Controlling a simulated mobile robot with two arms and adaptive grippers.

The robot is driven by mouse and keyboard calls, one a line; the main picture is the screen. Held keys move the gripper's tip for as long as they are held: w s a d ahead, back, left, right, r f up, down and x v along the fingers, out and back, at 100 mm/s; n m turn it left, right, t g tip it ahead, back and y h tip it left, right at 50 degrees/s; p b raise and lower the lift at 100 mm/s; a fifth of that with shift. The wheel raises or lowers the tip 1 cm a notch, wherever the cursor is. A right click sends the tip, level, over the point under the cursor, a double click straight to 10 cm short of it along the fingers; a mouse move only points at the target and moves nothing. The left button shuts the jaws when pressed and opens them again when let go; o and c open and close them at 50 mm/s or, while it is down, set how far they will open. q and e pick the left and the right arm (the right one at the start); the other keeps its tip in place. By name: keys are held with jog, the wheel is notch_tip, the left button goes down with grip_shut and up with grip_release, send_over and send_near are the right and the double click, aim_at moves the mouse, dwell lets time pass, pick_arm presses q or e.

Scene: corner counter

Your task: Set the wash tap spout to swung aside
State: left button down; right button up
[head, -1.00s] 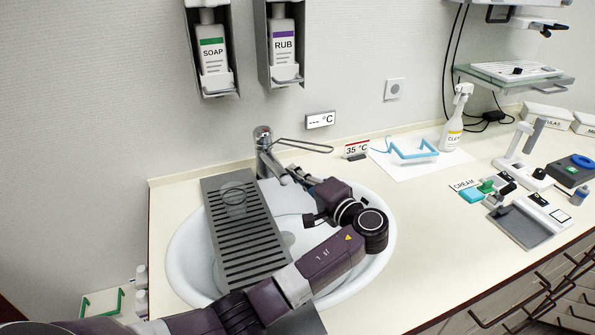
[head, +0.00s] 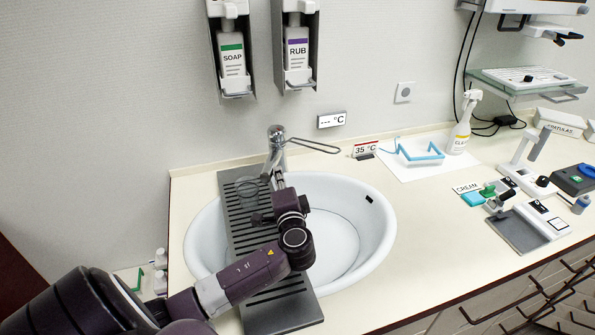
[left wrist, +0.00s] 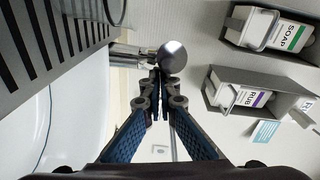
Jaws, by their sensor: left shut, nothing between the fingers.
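The chrome wash tap (head: 277,140) stands at the back rim of the white basin (head: 375,240). Its wire loop lever (head: 315,145) points right. The spout leans down and slightly left, toward the back end of the slotted grey rack. My left gripper (head: 279,180) is shut and empty, close against the right side of the spout. Whether it touches is hard to tell. In the left wrist view the shut fingertips (left wrist: 162,78) lie just beside the tap's round chrome end (left wrist: 172,57). My right gripper is not in view.
The slotted rack (head: 285,312) lies across the basin's left part, with a clear glass (head: 247,188) on it. SOAP (head: 231,55) and RUB (head: 297,50) dispensers hang above. The basin's right part is clear.

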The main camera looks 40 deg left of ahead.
aim_at(263, 175)
pick_arm(q)
jog(key=s+a+m+t+h, duration=0.2)
jog(key=shift+s+a+f, duration=0.1)
jog(key=shift+s+a, duration=0.1)
jog(key=shift+a, duration=0.15)
jog(key=shift+s+a, duration=0.55)
jog(key=shift+a, duration=0.45)
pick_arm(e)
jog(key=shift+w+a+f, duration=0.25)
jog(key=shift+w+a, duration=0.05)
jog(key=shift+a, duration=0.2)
pick_arm(q)
jog(key=shift+a, duration=0.15)
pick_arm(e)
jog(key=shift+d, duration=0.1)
